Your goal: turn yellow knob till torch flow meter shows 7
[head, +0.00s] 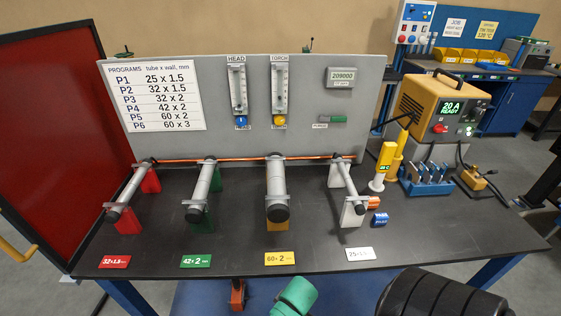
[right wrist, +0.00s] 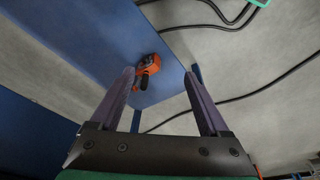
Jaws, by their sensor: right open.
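The torch flow meter (head: 280,86) is the right one of two clear upright tubes on the grey panel in the head view, under a TORCH label. Its yellow knob (head: 279,122) sits at its foot. The reading inside the tube is too small to make out. My right gripper (right wrist: 159,73) is open and empty in the right wrist view, its two fingers wide apart. It is away from the knob, facing a blue surface and the grey floor. My left gripper is not in view.
The HEAD flow meter (head: 239,86) with a blue knob (head: 241,122) stands just left. Tubes in clamps (head: 276,185) stand on the black bench (head: 240,237) before the panel. A yellow welder (head: 437,108) is at right. An orange tool (right wrist: 147,68) lies on the blue surface.

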